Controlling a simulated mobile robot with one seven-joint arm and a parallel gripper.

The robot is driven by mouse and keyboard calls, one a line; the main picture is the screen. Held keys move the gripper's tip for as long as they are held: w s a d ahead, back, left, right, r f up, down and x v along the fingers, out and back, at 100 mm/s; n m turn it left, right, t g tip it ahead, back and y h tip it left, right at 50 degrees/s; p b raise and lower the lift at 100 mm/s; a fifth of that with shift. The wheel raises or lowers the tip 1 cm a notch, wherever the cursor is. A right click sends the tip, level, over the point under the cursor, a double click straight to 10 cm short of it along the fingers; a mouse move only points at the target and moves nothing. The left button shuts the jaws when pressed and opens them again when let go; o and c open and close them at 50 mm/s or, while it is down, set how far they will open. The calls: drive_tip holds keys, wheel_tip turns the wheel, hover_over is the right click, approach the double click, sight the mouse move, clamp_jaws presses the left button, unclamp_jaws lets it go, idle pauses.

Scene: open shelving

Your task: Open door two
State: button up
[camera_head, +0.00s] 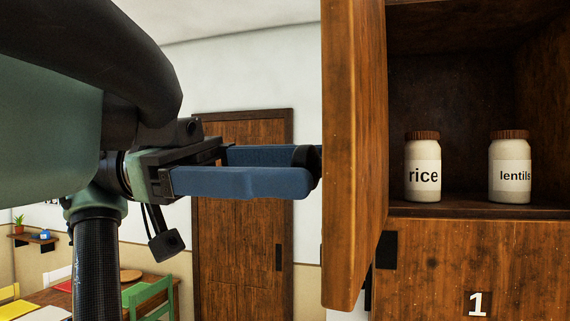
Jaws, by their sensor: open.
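A wooden door (352,150) stands swung open at the left side of the cabinet, seen at a steep angle. No number shows on the side facing me, so I cannot tell whether it is door two. My gripper (310,168) reaches in from the left with its blue fingers apart and nothing visible between them. The fingertips end right at the door's left edge in the picture; I cannot tell whether they touch it. Any handle on the door's far side is hidden.
The open compartment (480,210) holds a rice jar (422,180) and a lentils jar (510,180). A panel marked 1 (478,304) is below. A room door (240,230) is behind. A table (95,297) with chairs stands at lower left.

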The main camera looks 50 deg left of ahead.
drive_tip(key=shift+a, duration=0.1)
drive_tip(key=p+v, duration=0.9)
drive_tip(key=v, duration=0.3)
drive_tip(key=shift+s+a+p, duration=0.25)
drive_tip(key=shift+a+p, duration=0.05)
idle(0.6)
idle(0.5)
